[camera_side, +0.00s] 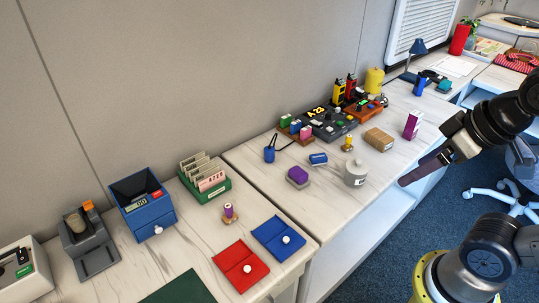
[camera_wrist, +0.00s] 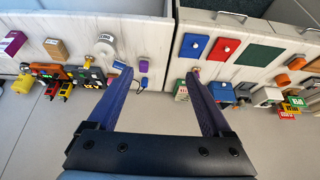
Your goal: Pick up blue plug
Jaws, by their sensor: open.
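The blue plug (camera_side: 269,154) stands upright on the white marbled desk, left of the power strip, with a dark cable by it. In the wrist view the small blue plug (camera_wrist: 144,83) lies between my fingers, beyond their tips and nearer the left one. My gripper (camera_side: 403,182) is in the air off the desk's front edge at the right, well apart from the plug. In the wrist view my gripper (camera_wrist: 160,73) has its two fingers wide apart with nothing held.
A purple block (camera_side: 298,177), a blue-and-white block (camera_side: 318,159) and a white round container (camera_side: 355,173) stand in front of the plug. The dark power strip (camera_side: 330,124) with coloured plugs is behind to its right. Red (camera_side: 240,267) and blue (camera_side: 278,239) pads lie at the front left.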

